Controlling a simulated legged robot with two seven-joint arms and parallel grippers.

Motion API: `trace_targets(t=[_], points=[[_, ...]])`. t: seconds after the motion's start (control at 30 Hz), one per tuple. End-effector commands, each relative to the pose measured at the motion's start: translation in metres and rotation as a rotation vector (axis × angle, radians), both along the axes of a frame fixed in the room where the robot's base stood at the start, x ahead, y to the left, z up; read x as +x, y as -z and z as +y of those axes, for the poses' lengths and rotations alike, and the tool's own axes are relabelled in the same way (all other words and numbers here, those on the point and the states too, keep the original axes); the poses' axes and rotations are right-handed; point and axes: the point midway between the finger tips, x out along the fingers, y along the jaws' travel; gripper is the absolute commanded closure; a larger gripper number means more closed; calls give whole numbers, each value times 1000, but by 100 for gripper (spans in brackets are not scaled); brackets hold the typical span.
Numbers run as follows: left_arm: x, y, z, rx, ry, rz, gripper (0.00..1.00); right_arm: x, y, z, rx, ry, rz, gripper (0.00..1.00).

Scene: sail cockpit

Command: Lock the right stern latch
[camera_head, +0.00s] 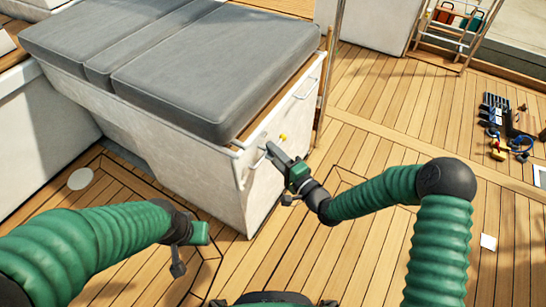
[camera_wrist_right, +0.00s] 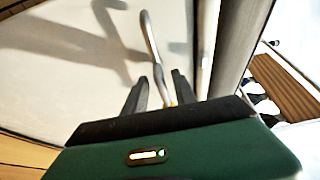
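My right gripper (camera_head: 271,150) is at the white end wall of the cushioned locker (camera_head: 205,190). Its two dark fingers (camera_wrist_right: 159,92) stand apart in the right wrist view. A bent metal bar (camera_wrist_right: 151,45) on the wall runs down to between them in the picture; I cannot tell whether they touch it. A small yellow piece (camera_head: 283,137) shows on the wall just beyond the fingertips, perhaps part of the latch. The latch itself is not clearly made out. My left gripper (camera_head: 179,268) hangs over the deck at lower left, away from the locker; its opening is unclear.
Grey cushions (camera_head: 215,70) cover the locker top. Metal rails (camera_head: 238,160) stick out from its end wall, and an upright pole (camera_head: 330,70) stands at its far corner. Tools (camera_head: 497,115) lie on the deck at right. The wooden deck (camera_head: 375,125) beyond my right arm is mostly clear.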

Motion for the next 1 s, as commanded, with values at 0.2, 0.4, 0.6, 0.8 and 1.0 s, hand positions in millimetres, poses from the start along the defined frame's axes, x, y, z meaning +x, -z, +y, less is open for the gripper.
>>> trace_targets(t=[0.2,0.4,0.6,0.8,1.0], points=[[0,1,0,0,0,0,64,3,-1,3,0,-1,0,67],[0,1,0,0,0,0,64,3,-1,3,0,-1,0,83],[0,1,0,0,0,0,64,2,0,3,-1,-1,1,100],[0,1,0,0,0,0,64,2,1,2,-1,-1,2,100],[0,1,0,0,0,0,64,2,1,2,-2,-1,4,100]])
